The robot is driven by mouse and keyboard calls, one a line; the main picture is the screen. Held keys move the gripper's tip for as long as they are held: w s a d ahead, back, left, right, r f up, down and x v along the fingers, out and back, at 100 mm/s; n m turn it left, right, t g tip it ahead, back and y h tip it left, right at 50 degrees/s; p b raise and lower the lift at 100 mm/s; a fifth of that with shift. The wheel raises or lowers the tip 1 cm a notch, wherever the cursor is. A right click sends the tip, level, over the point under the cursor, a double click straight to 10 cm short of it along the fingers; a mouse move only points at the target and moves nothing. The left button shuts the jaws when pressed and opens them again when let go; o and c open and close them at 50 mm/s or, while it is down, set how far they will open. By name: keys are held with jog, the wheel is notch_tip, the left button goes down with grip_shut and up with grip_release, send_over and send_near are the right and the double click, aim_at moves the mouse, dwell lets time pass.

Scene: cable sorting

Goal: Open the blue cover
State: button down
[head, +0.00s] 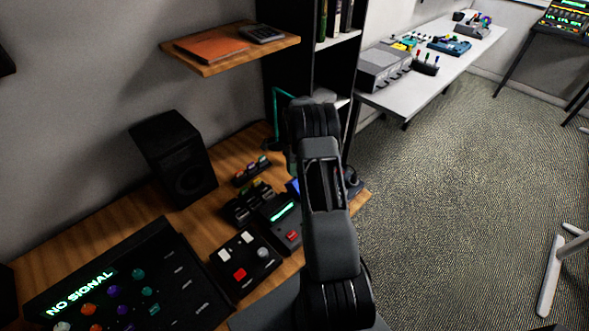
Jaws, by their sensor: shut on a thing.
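A small blue piece (293,187) shows at the left edge of my arm, just behind the black device with the green display (283,212). It may be the blue cover; most of it is hidden by my arm. I cannot tell whether it is open or shut. My arm rises from the bottom middle and bends over the right end of the wooden desk. My gripper is hidden behind the arm links, so its fingers and anything between them do not show.
The wooden desk (75,242) holds a black speaker (176,158), a large "NO SIGNAL" panel (170,290), a box with red and white buttons (243,263) and small coloured parts (251,171). A shelf (228,52) overhangs it. Carpeted floor (450,200) is free at right.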

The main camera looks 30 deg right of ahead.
jog(key=shift+s+f, duration=0.1)
jog(key=shift+f, duration=0.1)
jog(key=c, duration=1)
grip_release()
jog(key=shift+r, duration=0.1)
jog(key=shift+b+v, duration=0.6)
jog(key=shift+v, duration=3.15)
